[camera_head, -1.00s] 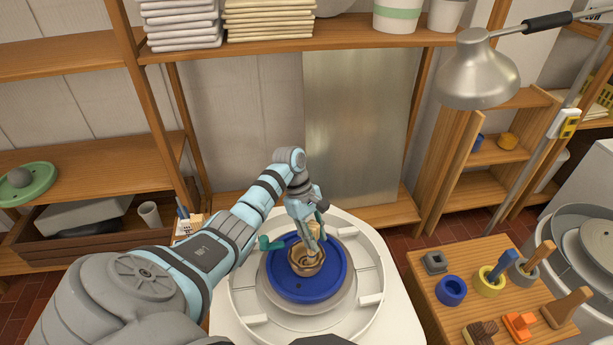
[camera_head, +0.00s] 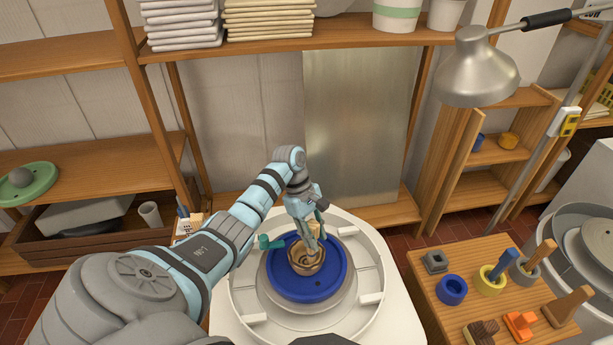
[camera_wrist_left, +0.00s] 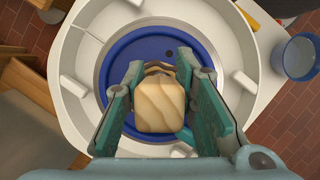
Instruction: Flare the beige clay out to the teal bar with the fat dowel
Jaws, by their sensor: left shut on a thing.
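The beige clay (camera_head: 306,262) is a small open bowl in the middle of the blue wheel disc (camera_head: 290,285). My left gripper (camera_head: 312,240) is above the clay, pointing down, and is shut on a pale wooden dowel. The dowel (camera_wrist_left: 160,100) fills the space between the fingers in the left wrist view, and it hides most of the clay. Its lower end reaches down into or against the clay; I cannot tell exactly where it touches. A teal bar (camera_head: 268,243) shows at the left edge of the blue disc. My right gripper is not in view.
A white splash pan (camera_head: 375,275) surrounds the wheel. A wooden tool table (camera_head: 425,290) at the right holds a blue ring (camera_head: 452,290), a yellow holder (camera_head: 488,283) and several tools. A lamp (camera_head: 478,75) hangs at the upper right. Wooden shelves stand behind.

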